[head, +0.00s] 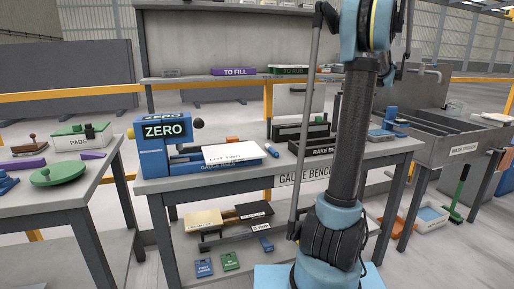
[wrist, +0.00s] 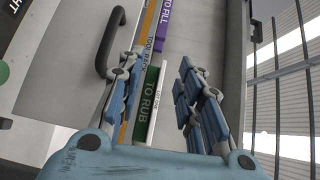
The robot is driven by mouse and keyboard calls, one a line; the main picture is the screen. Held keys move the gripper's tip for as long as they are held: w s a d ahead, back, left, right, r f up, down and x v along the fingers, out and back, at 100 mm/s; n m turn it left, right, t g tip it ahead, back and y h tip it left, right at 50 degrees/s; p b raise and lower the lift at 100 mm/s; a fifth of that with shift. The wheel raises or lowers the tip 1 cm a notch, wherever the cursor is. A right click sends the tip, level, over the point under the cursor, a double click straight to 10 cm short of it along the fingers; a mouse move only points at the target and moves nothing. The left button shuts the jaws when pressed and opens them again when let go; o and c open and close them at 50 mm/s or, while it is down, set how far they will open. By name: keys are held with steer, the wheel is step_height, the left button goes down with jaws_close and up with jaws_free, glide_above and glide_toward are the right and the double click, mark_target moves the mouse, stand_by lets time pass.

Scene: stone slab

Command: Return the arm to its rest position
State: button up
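My arm (head: 353,130) rises in front of the gauge bench in the head view, and its upper part runs out of the top of the picture. My gripper (wrist: 158,78) shows in the wrist view with its two jointed blue fingers spread apart. Nothing is held between them. Behind the fingers are the green "TO RUB" label (wrist: 150,106) and the purple "TO FILL" label (wrist: 165,20), apart from the gripper. I cannot make out the gripper clearly in the head view.
A grey sink (head: 440,122) stands at right. Floor shows between the tables.

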steer(key=s+a+f+n+g+h, duration=0.15)
steer(key=s+a+f+h, duration=0.25)
steer(key=s+a+f, duration=0.6)
steer(key=s+a+f+g+h, duration=0.3)
steer(key=s+a+f, duration=0.5)
steer(key=s, duration=0.4)
steer(key=s+d+f+n+h, duration=0.2)
steer(key=s+d+f+h, duration=0.1)
steer(key=s+f, duration=0.7)
steer(key=s+d+f+n+h, duration=0.2)
steer(key=s+f+h, duration=0.3)
steer(key=s+f, duration=0.6)
steer(key=shift+s+d+f+h, duration=0.3)
steer(key=shift+d+f+h, duration=0.1)
steer(key=shift+d+f, duration=0.25)
